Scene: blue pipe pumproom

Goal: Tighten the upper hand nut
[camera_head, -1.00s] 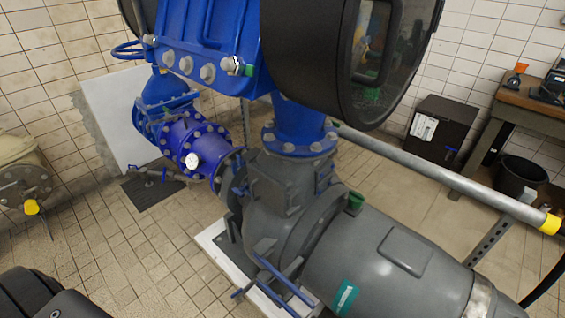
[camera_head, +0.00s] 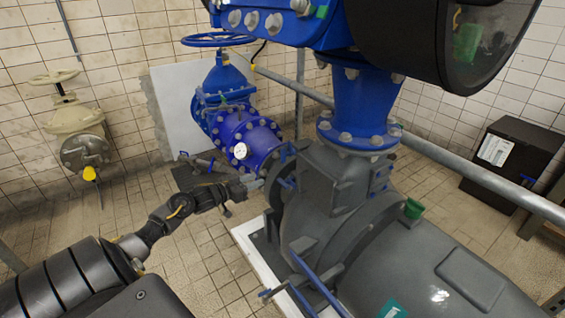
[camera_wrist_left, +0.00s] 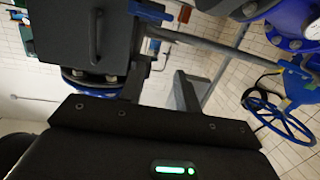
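My left gripper (camera_head: 252,184) reaches in from the left in the head view, with its tip close to the left side of the grey pump (camera_head: 345,215). Small blue fittings (camera_head: 288,152) show at the pump's left side, just right of the gripper; I cannot tell for sure which is the upper hand nut. In the left wrist view the two fingers of the left gripper (camera_wrist_left: 158,92) stand apart with nothing between them. A dark housing (camera_wrist_left: 85,35) fills the upper left there. My right gripper is not in view.
A blue valve with a handwheel (camera_head: 218,40) stands behind the gripper. A blue lever (camera_head: 318,272) sticks out low on the pump. A grey rail (camera_head: 480,178) runs at the right. A beige valve (camera_head: 75,120) is at the left wall.

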